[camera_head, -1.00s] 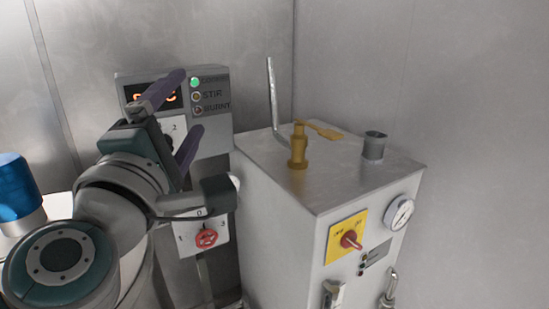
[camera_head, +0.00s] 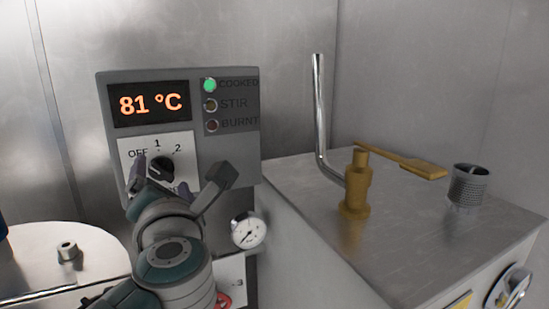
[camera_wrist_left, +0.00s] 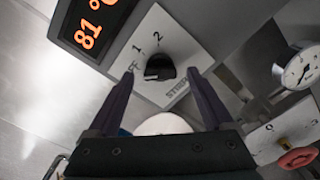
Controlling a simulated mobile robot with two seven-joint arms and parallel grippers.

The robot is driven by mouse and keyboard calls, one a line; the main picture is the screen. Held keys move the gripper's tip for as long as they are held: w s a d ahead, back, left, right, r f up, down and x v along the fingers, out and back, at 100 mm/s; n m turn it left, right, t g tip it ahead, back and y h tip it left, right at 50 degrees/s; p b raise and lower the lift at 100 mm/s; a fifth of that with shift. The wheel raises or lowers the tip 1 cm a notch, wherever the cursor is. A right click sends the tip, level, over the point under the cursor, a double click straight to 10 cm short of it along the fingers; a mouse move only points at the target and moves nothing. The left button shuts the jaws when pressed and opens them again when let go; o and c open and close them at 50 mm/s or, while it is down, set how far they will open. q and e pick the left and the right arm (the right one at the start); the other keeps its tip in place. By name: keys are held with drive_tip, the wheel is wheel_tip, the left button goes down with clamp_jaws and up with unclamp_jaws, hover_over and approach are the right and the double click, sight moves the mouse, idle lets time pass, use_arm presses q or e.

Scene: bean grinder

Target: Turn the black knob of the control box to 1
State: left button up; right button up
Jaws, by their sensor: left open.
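The control box (camera_head: 235,150) is grey, with an orange "81 °C" display and a white dial plate marked OFF, 1 and 2. Its black knob (camera_head: 161,168) sits under these marks; it also shows in the left wrist view (camera_wrist_left: 160,67). A pale mark is visible on the knob's lower-left side in the wrist view, but I cannot tell which setting it points to. My left gripper (camera_wrist_left: 160,84) is open and empty, its purple fingers pointing at the plate on either side of the knob. Contact with the knob is not visible. My right gripper is not in view.
Below the box are a pressure gauge (camera_head: 248,231) and a red knob (camera_head: 223,300), partly hidden by my arm. A metal cabinet (camera_head: 400,250) with a brass valve (camera_head: 355,185) stands at right. A round metal lid (camera_head: 95,250) is at left.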

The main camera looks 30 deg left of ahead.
use_arm(q)
drive_tip(key=shift+w+a, duration=0.3)
drive_tip(key=shift+a, duration=0.05)
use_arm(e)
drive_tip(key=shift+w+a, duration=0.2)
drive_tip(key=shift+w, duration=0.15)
use_arm(q)
drive_tip(key=shift+c, duration=0.3)
clamp_jaws()
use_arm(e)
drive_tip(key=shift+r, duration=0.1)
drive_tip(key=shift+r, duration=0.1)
use_arm(q)
drive_tip(key=m+p, duration=0.2)
drive_tip(key=m, duration=0.2)
drive_tip(key=shift+d+p, duration=0.1)
drive_tip(key=shift+p, duration=0.2)
drive_tip(key=m+p, duration=0.1)
drive_tip(key=m, duration=0.3)
drive_tip(key=shift+f+m+p, duration=0.1)
drive_tip(key=shift+m+p, duration=0.2)
drive_tip(key=shift+p, duration=0.05)
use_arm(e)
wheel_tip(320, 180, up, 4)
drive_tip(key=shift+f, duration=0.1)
